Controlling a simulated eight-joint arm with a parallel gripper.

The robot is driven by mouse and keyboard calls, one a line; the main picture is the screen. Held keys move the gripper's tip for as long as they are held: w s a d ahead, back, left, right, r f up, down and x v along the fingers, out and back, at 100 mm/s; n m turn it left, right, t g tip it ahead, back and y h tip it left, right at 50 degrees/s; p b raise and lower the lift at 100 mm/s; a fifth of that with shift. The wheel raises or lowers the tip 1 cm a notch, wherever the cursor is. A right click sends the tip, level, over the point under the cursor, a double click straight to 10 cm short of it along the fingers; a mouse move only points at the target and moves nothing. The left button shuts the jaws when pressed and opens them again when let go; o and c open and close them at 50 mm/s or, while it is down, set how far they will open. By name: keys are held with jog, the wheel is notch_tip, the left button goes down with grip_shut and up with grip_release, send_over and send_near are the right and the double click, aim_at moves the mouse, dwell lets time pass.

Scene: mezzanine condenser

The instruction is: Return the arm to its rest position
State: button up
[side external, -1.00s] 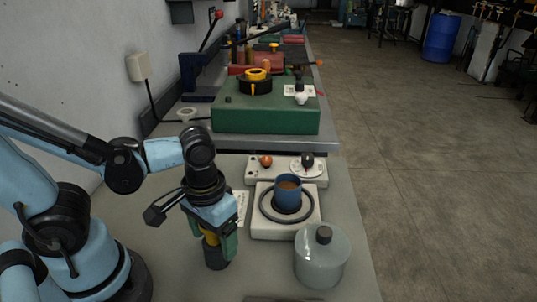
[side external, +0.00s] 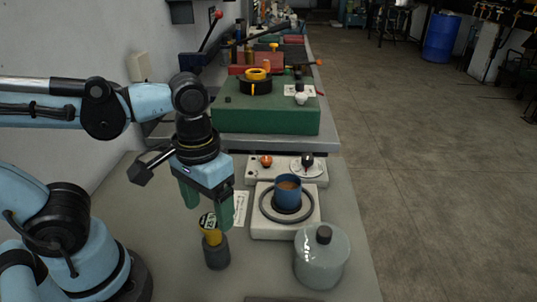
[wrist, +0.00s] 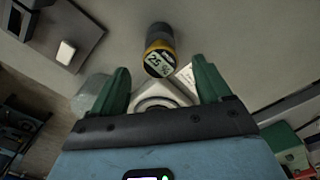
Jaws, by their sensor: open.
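My gripper (side external: 207,207) has green fingers spread apart with nothing between them. It hangs pointing down above a dark grey cylinder with a yellow band (side external: 217,252), which stands upright on the bench. The cylinder's top carries a round label, and the fingers are above it, apart from it. In the wrist view the same cylinder (wrist: 159,52) shows beyond the open fingertips (wrist: 160,80), its label reading "25".
A white hotplate-like unit (side external: 257,230) with a blue cup (side external: 288,190) stands right of my gripper. A clear jar with a dark cap (side external: 321,262) stands in front of it. A green box (side external: 265,120) is on the farther bench. The wall (side external: 75,45) is at the left.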

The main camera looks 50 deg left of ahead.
jog(key=shift+r, duration=2)
jog(key=w+a+f+m+t, duration=0.2)
jog(key=w+a+t, duration=0.4)
jog(key=w, duration=0.3)
jog(key=shift+f+t, duration=0.35)
jog(key=shift+t, duration=0.25)
